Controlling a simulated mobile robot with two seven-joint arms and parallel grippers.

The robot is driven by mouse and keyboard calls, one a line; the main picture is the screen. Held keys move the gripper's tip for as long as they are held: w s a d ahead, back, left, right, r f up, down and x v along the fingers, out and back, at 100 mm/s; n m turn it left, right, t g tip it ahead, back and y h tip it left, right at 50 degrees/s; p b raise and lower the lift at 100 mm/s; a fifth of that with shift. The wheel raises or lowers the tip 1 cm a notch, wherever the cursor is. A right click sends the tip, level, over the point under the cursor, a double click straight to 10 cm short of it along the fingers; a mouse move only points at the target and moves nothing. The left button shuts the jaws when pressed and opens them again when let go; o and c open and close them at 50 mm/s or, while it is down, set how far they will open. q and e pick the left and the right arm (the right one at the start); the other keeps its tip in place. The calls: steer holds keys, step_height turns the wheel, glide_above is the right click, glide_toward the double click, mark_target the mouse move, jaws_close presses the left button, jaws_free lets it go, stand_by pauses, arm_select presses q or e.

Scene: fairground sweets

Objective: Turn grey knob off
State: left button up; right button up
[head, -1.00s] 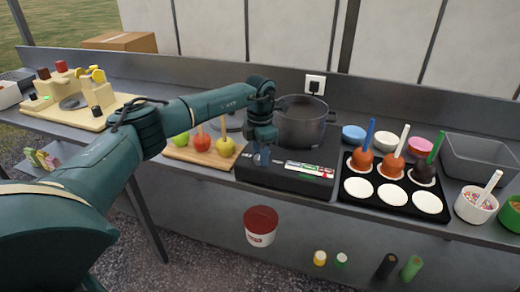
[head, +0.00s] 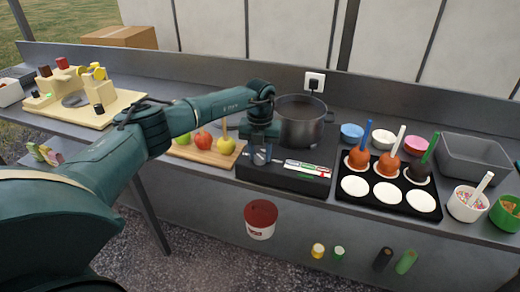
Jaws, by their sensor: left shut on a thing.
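The black cooker (head: 282,181) stands on the metal counter with a grey pot (head: 300,128) on top. The grey knob (head: 261,158) is on its front left and is partly hidden by my left gripper (head: 260,153). My left gripper reaches down from above and is shut on the grey knob. The knob's exact angle is hard to read at this size. A label strip with small coloured marks (head: 307,167) lies to the right of the knob. My right gripper is not in view.
A board with apples on sticks (head: 215,156) lies left of the cooker. A black tray (head: 372,204) with several white rounds and dipped apples stands to its right. A beige machine (head: 82,103) is at far left. A wall socket (head: 314,82) is behind the pot.

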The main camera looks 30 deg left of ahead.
mark_target(260, 157)
arm_select(q)
steer(key=shift+r+n+p, duration=0.1)
steer(key=shift+n+p, duration=0.35)
steer(key=shift+n, duration=0.85)
steer(key=o, duration=1)
steer(key=shift+c, duration=0.2)
step_height(260, 157, up, 13)
steer(key=b, duration=0.2)
